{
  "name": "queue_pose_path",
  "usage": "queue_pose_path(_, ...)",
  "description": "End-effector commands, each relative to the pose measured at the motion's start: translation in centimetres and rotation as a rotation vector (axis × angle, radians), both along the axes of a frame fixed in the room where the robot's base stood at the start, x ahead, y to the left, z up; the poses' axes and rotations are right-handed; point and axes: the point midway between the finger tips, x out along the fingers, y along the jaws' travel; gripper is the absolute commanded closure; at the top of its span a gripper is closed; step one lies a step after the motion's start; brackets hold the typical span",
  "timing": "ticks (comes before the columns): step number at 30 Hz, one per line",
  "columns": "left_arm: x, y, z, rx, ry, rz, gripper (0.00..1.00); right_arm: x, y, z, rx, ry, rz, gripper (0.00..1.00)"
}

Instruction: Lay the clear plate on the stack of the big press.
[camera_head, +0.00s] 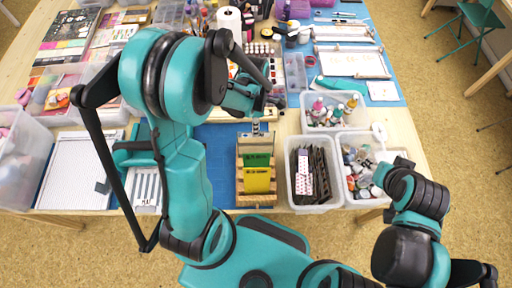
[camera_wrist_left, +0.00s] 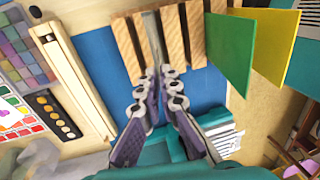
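My left gripper (camera_head: 257,118) is over the back part of a wooden slotted rack (camera_head: 240,187). In the left wrist view its fingertips (camera_wrist_left: 159,82) are close together on the edge of a thin, greyish see-through plate, the clear plate (camera_wrist_left: 154,38), which stands upright between the wooden slats. A green plate (camera_head: 258,160) and a yellow plate (camera_head: 257,181) stand in the rack in front of the gripper. A teal press (camera_head: 128,155) is left of the rack, mostly hidden behind my left arm; a striped white panel (camera_head: 147,184) labelled MAT lies before it.
Bins of dark pads (camera_head: 299,200), inks (camera_head: 350,195) and bottles (camera_head: 316,125) stand right of the rack. A white gridded board (camera_head: 72,180) lies far left. Paint palettes and papers crowd the back. A blue mat (camera_head: 215,140) shows around the rack's back.

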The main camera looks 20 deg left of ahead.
Motion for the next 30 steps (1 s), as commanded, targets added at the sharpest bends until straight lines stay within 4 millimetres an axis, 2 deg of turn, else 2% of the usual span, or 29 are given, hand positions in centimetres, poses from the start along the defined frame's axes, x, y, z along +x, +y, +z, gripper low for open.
queue_pose_path(30, 1.2, 0.6, 7.5, 0.0, 0.0, 0.0, 1.0, 0.0, 0.0, 5.3, 0.0, 0.0, 0.0, 0.6)
